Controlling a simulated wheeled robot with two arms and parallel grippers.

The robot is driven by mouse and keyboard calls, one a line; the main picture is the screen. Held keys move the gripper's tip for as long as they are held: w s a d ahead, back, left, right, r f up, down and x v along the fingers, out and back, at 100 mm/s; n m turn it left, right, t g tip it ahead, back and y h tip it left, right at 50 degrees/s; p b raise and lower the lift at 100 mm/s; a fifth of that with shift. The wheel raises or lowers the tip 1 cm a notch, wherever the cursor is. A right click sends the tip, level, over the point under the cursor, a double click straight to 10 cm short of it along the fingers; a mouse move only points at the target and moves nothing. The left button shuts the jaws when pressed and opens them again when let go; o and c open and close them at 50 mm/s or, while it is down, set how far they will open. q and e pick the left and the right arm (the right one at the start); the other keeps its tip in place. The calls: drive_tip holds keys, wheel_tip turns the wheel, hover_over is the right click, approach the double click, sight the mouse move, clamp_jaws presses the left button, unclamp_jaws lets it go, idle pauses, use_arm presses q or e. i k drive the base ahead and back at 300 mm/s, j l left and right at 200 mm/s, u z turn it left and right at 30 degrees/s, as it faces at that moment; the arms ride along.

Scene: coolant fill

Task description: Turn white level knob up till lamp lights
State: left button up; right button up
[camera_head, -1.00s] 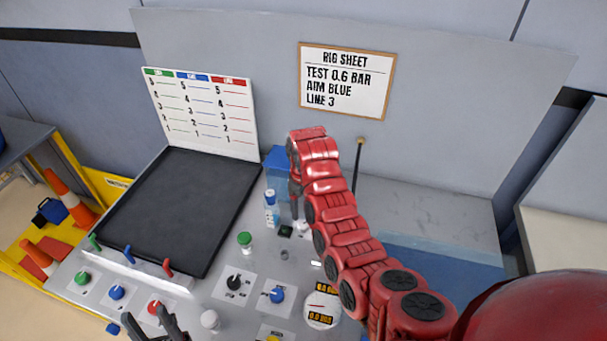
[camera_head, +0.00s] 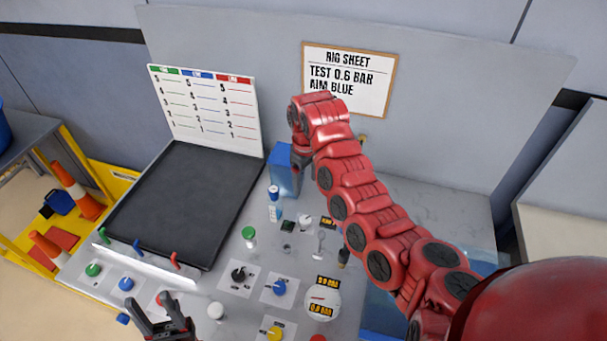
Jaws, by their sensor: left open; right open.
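A small white knob (camera_head: 305,222) sits on the grey panel beside a small dark display with orange digits (camera_head: 328,222). Another white round knob (camera_head: 216,311) stands nearer the front; I cannot tell which is the level knob. A small dark square with a greenish middle (camera_head: 287,226) lies left of the rear white knob; I cannot tell if it is a lamp or lit. My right gripper (camera_head: 301,180) is open, pointing down above and behind the rear knob, apart from it, partly hidden by its arm. My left gripper (camera_head: 158,312) is open and empty at the front left.
Black, blue and yellow knobs and a round gauge (camera_head: 322,299) fill the front. A dark tray (camera_head: 190,200) lies left. The rig sheet (camera_head: 349,75) hangs behind, partly covered.

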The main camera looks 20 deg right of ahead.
sight(305, 220)
drive_tip(key=k+j, duration=0.2)
drive_tip(key=k, duration=0.3)
drive_tip(key=k+j, duration=0.2)
drive_tip(key=k, duration=0.25)
